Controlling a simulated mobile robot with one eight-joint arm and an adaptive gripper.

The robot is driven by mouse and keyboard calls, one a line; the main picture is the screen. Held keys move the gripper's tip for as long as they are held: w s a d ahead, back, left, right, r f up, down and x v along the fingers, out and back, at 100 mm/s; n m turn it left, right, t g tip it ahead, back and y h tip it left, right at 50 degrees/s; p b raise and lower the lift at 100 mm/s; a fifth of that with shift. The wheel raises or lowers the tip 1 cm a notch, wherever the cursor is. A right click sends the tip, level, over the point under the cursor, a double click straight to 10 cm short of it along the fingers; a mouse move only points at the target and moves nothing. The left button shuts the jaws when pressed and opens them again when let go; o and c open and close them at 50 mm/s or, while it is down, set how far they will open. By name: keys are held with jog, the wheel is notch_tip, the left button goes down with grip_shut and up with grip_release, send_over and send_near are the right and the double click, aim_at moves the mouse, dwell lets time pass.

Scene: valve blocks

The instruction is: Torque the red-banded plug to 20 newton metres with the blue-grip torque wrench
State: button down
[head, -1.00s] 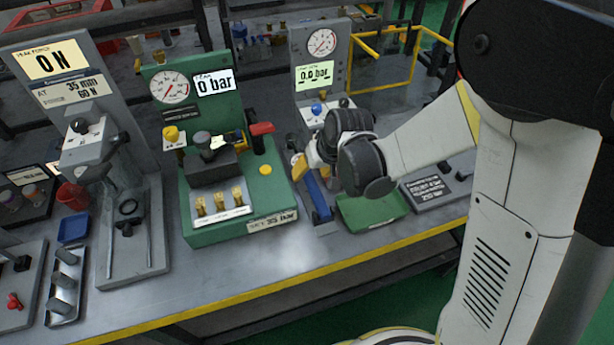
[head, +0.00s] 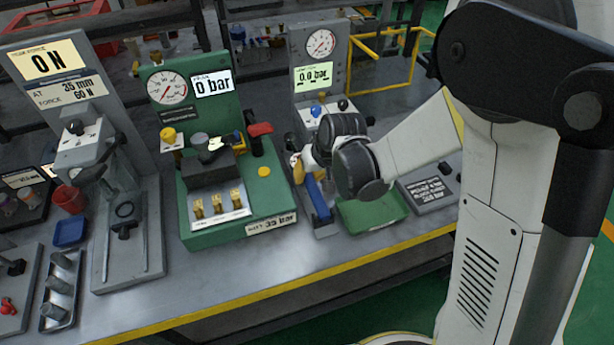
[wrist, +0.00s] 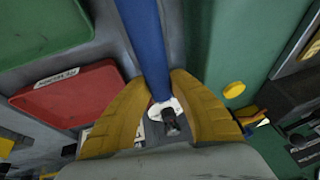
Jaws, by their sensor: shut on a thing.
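The torque wrench's blue grip (head: 318,196) lies along the bench between the green test rig and a green tray in the head view. In the wrist view the blue grip (wrist: 143,40) runs down between the two yellow fingers. My gripper (wrist: 163,102) is shut on it. In the head view my gripper (head: 299,166) is at the far end of the visible blue grip, partly hidden by my wrist. The wrench's head is not clear. I cannot make out a plug with a red band; several brass fittings (head: 217,205) stand on the rig's white strip.
The green test rig (head: 205,238), with a red handle (head: 260,130), stands close left of the wrench. The green tray (head: 372,212) is close right. A red tray (wrist: 75,95) shows in the wrist view. A gauge panel (head: 320,72) stands behind. The front bench strip is clear.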

jog(key=r+p, duration=0.1)
jog(key=r, duration=0.2)
jog(key=r+p, duration=0.1)
jog(key=r, duration=0.2)
jog(key=d+r+p, duration=0.1)
jog(key=r+p, duration=0.1)
jog(key=r, duration=0.1)
jog(key=shift+w+d, duration=0.1)
jog(key=s+d+r+m+h+p, duration=0.1)
jog(key=d+r+m+p, duration=0.1)
jog(key=d, duration=1.1)
jog(key=d+r+m+t+h+p, duration=0.1)
jog(key=d+m, duration=0.3)
jog(key=d, duration=1)
jog(key=shift+s+d+r+p, duration=0.25)
jog(key=shift+s+r+p, duration=0.15)
jog(key=shift+r, duration=0.15)
jog(key=shift+f+b, duration=2.2)
jog(key=shift+f, duration=0.2)
jog(key=shift+f+b, duration=1.25)
